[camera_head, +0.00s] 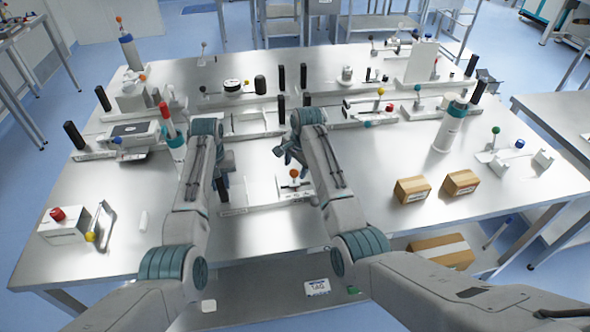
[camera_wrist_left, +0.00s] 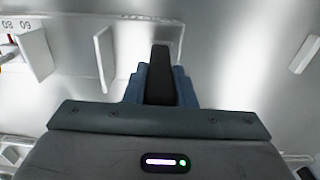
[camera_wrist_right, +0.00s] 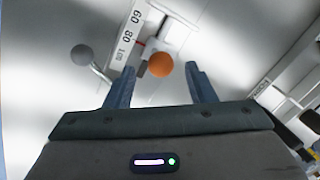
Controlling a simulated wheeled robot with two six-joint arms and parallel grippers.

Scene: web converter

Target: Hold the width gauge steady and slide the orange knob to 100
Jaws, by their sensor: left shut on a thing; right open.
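The width gauge (camera_head: 265,208) is a pale rail near the table's front edge, with an orange knob (camera_head: 294,173) upright on it. My left gripper (camera_head: 223,182) is shut on a black upright handle, seen between its blue fingers in the left wrist view (camera_wrist_left: 160,75), at the gauge's left end. My right gripper (camera_head: 287,151) is open and empty above and behind the knob. In the right wrist view the orange knob (camera_wrist_right: 160,64) shows beyond the gap between the fingers, apart from them. A scale (camera_wrist_right: 128,36) beside it reads 60, 80 and a partly unclear third mark; a red line lies near 80.
A grey ball on a bent rod (camera_wrist_right: 82,54) is left of the scale in the right wrist view. Two cardboard boxes (camera_head: 412,190) (camera_head: 461,183) stand to the right. A white bottle (camera_head: 450,128) stands behind them.

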